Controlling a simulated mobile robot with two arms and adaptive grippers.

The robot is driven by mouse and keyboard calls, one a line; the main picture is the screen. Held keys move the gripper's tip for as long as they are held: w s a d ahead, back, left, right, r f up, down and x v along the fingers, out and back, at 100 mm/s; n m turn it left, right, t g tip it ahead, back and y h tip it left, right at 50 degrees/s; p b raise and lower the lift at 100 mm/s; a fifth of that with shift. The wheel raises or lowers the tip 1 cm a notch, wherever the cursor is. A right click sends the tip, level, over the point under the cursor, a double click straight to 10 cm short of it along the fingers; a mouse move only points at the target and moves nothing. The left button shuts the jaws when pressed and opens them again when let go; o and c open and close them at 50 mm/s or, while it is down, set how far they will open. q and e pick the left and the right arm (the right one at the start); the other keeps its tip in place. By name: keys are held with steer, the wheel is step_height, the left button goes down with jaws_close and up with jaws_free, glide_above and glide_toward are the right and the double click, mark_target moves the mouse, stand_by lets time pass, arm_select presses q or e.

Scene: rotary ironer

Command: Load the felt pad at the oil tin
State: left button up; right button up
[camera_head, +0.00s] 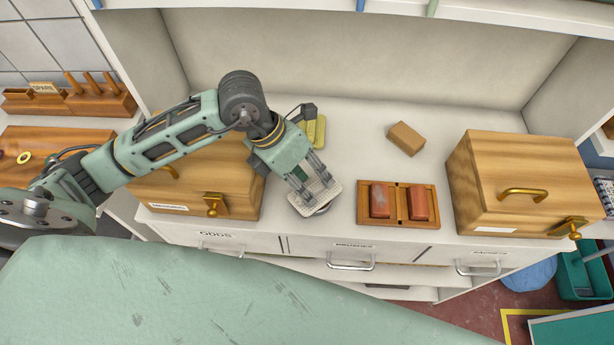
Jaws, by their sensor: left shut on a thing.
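My left gripper (312,184) reaches in from the left and points down at the counter. It is shut on a pale, flat, roughly square piece that looks like the felt pad (328,194). A round dark-rimmed thing, likely the oil tin (320,211), shows just under the pad's front edge. The pad hides most of it, so I cannot tell whether the two touch. My right gripper is out of view.
A wooden tray (398,222) with two reddish blocks lies right of the pad. Wooden boxes stand at left (232,180) and right (520,170). A small brown block (405,138) and a yellow-green item (316,130) lie behind. Drawers (350,255) line the counter's front.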

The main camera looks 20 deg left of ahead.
arm_select(q)
steer(key=shift+r+p, duration=2.15)
steer(key=shift+r, duration=1.35)
steer(key=shift+f, duration=0.1)
